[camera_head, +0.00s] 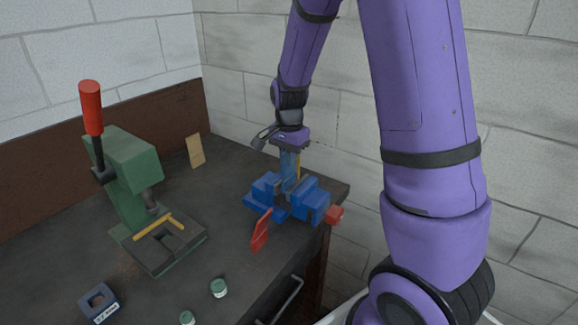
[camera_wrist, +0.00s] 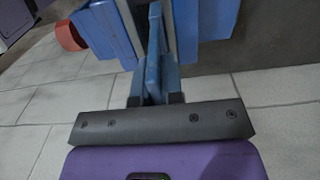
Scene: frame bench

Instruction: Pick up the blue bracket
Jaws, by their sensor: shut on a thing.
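My gripper (camera_head: 289,180) points down at a blue vise (camera_head: 316,205) near the right edge of the bench, its fingers between the vise jaws. The vise also shows at the top of the wrist view (camera_wrist: 205,22). My gripper is shut on a narrow blue piece, which I take as the blue bracket (camera_wrist: 156,35), upright between the jaws in the wrist view. In the head view, the fingers and jaws mostly hide it. I cannot tell whether the jaws still touch it.
Red vise parts (camera_head: 261,231) stick out in front and at the right. A green press (camera_head: 131,180) with a red-gripped lever stands at left. A small labelled block (camera_head: 98,303) and two small jars (camera_head: 219,288) sit at the front. Walls close the back.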

